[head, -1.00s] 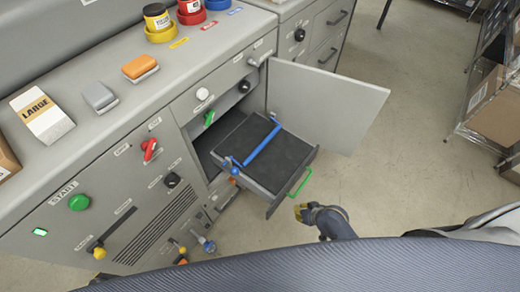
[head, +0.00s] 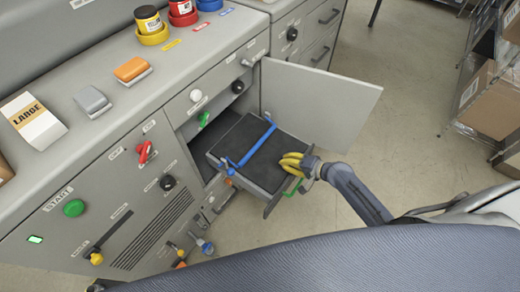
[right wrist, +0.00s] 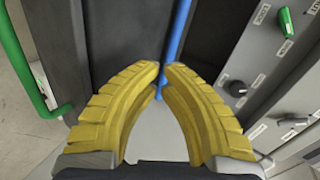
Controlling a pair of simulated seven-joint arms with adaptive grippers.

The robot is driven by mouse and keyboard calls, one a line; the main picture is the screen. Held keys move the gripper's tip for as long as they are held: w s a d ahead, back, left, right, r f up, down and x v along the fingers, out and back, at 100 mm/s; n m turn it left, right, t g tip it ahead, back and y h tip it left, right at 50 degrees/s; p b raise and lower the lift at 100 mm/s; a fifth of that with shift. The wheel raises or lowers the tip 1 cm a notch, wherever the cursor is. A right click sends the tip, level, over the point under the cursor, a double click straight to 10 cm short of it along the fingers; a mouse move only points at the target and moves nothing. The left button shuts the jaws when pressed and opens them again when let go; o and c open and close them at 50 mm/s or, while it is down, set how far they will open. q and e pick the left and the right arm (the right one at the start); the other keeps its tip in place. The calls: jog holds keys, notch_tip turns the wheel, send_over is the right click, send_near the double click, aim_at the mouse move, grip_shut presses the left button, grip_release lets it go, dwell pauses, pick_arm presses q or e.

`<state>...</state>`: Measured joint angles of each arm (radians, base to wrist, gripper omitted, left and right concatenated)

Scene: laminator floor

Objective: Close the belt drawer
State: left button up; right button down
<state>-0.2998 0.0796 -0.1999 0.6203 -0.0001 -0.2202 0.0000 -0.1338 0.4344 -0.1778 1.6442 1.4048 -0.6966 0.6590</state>
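The belt drawer (head: 262,189) is pulled out of the grey cabinet. It has a dark flat bed, a blue bar (head: 257,147) across it and a green handle (head: 295,188) at its front. The handle also shows at the left of the right wrist view (right wrist: 22,62). My right gripper (head: 284,161) is over the drawer's front end, beside the handle. In the right wrist view its yellow fingertips (right wrist: 161,68) are nearly together with nothing held, and the blue bar shows behind them. Contact with the drawer cannot be told. My left gripper is not in view.
An open cabinet door (head: 320,100) stands just behind the drawer. The cabinet front (head: 110,200) carries several knobs. Shelving with cardboard boxes (head: 490,100) is at the right. The floor (head: 410,120) between is clear.

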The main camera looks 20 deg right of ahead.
aim_at(258, 149)
jog(key=shift+w+d+r+m, duration=0.3)
jog(key=shift+w+d+m, duration=0.15)
jog(key=shift+w+m, duration=0.25)
jog(key=shift+w+t, duration=0.3)
jog(key=x, duration=1.1)
jog(key=shift+w+a+r, duration=0.15)
jog(key=shift+w+a, duration=0.05)
jog(key=shift+a, duration=0.05)
jog(key=shift+x, duration=0.95)
jog(key=shift+a+r, duration=0.1)
jog(key=shift+r, duration=0.05)
jog(key=shift+w, duration=0.15)
